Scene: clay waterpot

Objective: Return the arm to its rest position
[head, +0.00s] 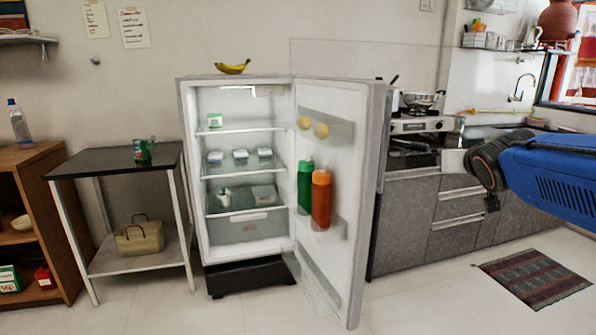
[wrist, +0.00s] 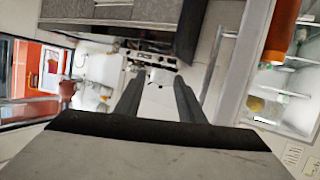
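My gripper (wrist: 158,82) shows in the wrist view as two dark fingers standing apart, with nothing between them. It is open and empty. In the head view my blue arm (head: 555,175) reaches in from the right edge, in front of the kitchen counter. The arm's dark joint is at its left end, and the gripper's fingers cannot be made out there. The wrist view is tilted and looks past the fingers toward the stove and the counter.
A fridge (head: 245,228) stands with its door (head: 340,180) open toward my arm. The counter (head: 410,220) is behind the arm. A clay pot (head: 558,20) sits high at right. A side table (head: 100,162) stands at left. Floor before the fridge is clear.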

